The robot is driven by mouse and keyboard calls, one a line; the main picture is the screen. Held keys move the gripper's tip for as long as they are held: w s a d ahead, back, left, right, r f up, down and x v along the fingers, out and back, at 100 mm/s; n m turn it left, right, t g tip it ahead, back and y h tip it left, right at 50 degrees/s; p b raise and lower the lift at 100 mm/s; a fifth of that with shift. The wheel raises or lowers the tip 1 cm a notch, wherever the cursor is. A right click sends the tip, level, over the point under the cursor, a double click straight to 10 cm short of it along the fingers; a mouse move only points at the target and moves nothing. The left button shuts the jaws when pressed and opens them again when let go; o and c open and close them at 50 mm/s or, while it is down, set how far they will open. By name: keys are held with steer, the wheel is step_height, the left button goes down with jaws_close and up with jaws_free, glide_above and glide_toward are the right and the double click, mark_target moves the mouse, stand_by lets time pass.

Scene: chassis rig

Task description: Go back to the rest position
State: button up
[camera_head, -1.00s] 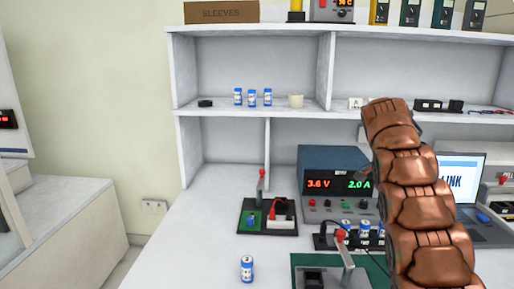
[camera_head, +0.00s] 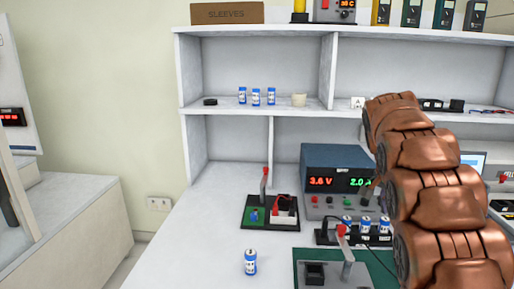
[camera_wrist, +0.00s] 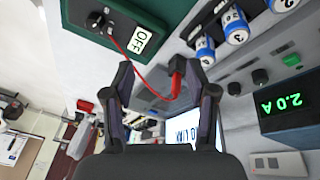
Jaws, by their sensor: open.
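My gripper (camera_wrist: 168,82) shows in the wrist view with its two dark fingers spread apart and nothing between them. Behind the gap are a red lead and its red clip (camera_wrist: 177,70), which look farther off than the fingers. In the head view my brown arm fills the right side, and my gripper is hidden behind it.
A power supply (camera_head: 335,180) stands on the bench, with a row of blue-white cells (camera_head: 365,225) in front. A single cell (camera_head: 250,262) stands upright near a green mat (camera_head: 303,256). A black switch board (camera_head: 270,213) is left of the supply. Shelves (camera_head: 250,108) rise behind.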

steer(key=s+a+f+n+g+y, duration=0.1)
steer(key=s+a+f+n, duration=0.4)
steer(key=s, duration=0.8)
steer(key=s+a+f+n+g+y, duration=0.1)
steer(key=s+a+f+n+y, duration=0.2)
steer(key=s+a, duration=0.7)
steer(key=s+a+f+n+g, duration=0.1)
steer(key=s+a+f+n, duration=0.3)
steer(key=s, duration=1.2)
step_height(320, 180, up, 19)
steer(key=t+p, duration=0.1)
steer(key=p, duration=1.8)
steer(key=shift+s+d, duration=0.2)
steer(key=shift+d, duration=0.1)
